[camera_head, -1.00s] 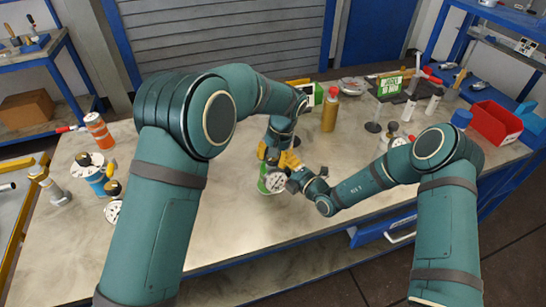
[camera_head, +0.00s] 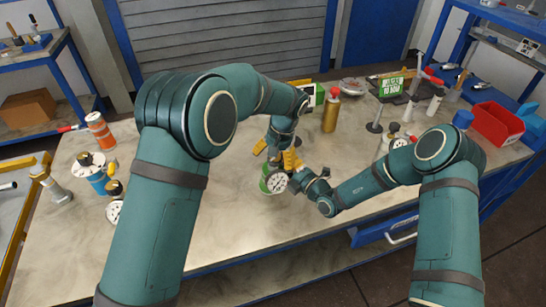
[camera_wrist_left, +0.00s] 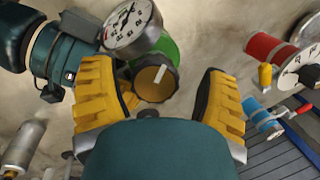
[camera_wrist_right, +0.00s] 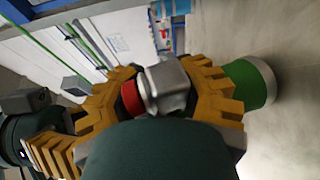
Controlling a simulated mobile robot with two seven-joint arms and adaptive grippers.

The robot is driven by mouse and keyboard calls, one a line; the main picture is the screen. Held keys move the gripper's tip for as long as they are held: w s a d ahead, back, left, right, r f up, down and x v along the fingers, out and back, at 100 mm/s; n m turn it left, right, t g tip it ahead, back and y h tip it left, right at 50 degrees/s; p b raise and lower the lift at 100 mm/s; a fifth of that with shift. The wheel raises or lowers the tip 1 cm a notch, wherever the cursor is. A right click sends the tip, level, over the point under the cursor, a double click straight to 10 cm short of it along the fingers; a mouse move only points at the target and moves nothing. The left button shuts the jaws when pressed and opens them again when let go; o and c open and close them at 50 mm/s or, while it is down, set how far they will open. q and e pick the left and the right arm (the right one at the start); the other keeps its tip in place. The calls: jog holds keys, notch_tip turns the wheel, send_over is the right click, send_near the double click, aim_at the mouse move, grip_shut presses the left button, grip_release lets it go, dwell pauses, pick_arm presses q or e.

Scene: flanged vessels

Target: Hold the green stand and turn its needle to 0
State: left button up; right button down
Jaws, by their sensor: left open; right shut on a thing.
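The green stand (camera_head: 265,184) stands on the table with a round white gauge (camera_head: 276,182) at its side. In the left wrist view the gauge (camera_wrist_left: 132,24) shows a dark needle slanting up and right; I cannot read its number. A black-and-yellow knob (camera_wrist_left: 155,77) with a white pointer bar sits over the green part. My left gripper (camera_head: 275,155) is open above the stand, its fingers either side of the knob with gaps. My right gripper (camera_head: 298,181) is shut on the stand's grey metal part (camera_wrist_right: 168,84), beside a red piece. The green base (camera_wrist_right: 250,82) shows beyond.
A blue vessel (camera_head: 97,181) and an orange bottle (camera_head: 99,131) stand on the left. A yellow bottle (camera_head: 330,114) is behind my grippers. The front-middle table is clear.

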aim_at(280, 158)
pick_arm(q)
jog(key=v, duration=1.2)
jog(key=shift+a, duration=0.1)
dwell(1.4)
jog(key=f+n, duration=0.3)
jog(key=f, duration=0.1)
jog(key=a+f+n+h, duration=0.1)
jog(key=f+n, duration=0.2)
jog(key=f, duration=0.1)
jog(key=a+f+n+h, duration=0.1)
jog(key=f+n, duration=0.2)
jog(key=shift+f+n, duration=0.3)
jog(key=shift+f, duration=0.1)
jog(key=c, duration=1.2)
